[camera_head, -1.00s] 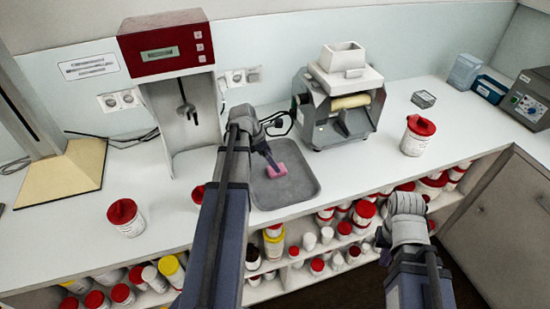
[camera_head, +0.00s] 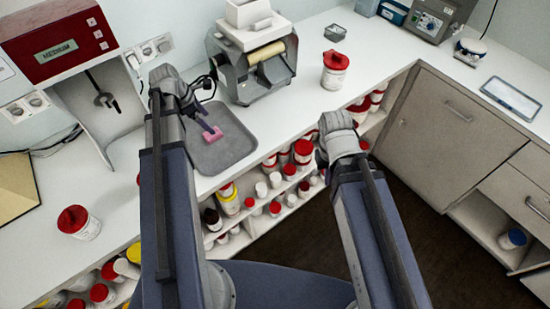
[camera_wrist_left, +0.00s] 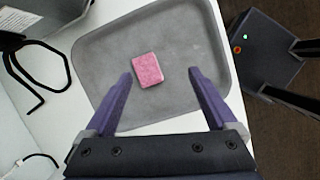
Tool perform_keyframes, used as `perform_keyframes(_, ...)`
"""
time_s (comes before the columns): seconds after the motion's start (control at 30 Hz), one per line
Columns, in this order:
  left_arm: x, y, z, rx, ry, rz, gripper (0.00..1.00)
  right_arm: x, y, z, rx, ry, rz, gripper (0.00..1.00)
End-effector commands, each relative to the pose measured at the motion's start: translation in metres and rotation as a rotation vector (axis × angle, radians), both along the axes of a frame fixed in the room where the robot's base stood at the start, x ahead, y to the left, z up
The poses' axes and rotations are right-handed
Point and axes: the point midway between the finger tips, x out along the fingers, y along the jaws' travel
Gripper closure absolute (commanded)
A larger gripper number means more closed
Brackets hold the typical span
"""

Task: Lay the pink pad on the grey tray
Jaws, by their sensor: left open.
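The pink pad (camera_head: 213,134) lies on the grey tray (camera_head: 232,152), and in the left wrist view the pad (camera_wrist_left: 147,70) sits flat near the middle of the tray (camera_wrist_left: 195,30). My left gripper (camera_head: 208,130) is over the tray at the pad. In the left wrist view my left gripper (camera_wrist_left: 146,78) is open, its purple fingers apart on either side of the pad's near edge, with no visible contact. My right arm reaches up at the right of the head view, in front of the counter; its fingers are hidden.
A roller mill (camera_head: 250,60) stands behind the tray. A red-lidded jar (camera_head: 334,72) is to its right, and another jar (camera_head: 78,222) is at the left. Open shelves with several jars lie below the counter edge. The counter right of the tray is clear.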

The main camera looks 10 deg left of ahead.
Motion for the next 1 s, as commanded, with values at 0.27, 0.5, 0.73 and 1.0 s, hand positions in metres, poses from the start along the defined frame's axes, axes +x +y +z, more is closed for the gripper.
perform_keyframes(0.27,-0.04,-0.162,-0.01,0.246,-0.036,-1.057,0.09,0.0,0.0,0.0,0.0,0.0,0.0,1.0)
perform_keyframes(0.5,-0.095,-0.253,-0.012,0.374,-0.062,-1.92,0.09,0.0,0.0,0.0,0.0,0.0,0.0,1.0)
perform_keyframes(0.73,-0.127,-0.288,-0.011,0.412,-0.065,-2.387,0.09,0.0,0.0,0.0,0.0,0.0,0.0,1.0)
perform_keyframes(1.0,-0.132,-0.294,-0.011,0.414,-0.063,-2.483,0.09,0.0,0.0,0.0,0.0,0.0,0.0,1.0)
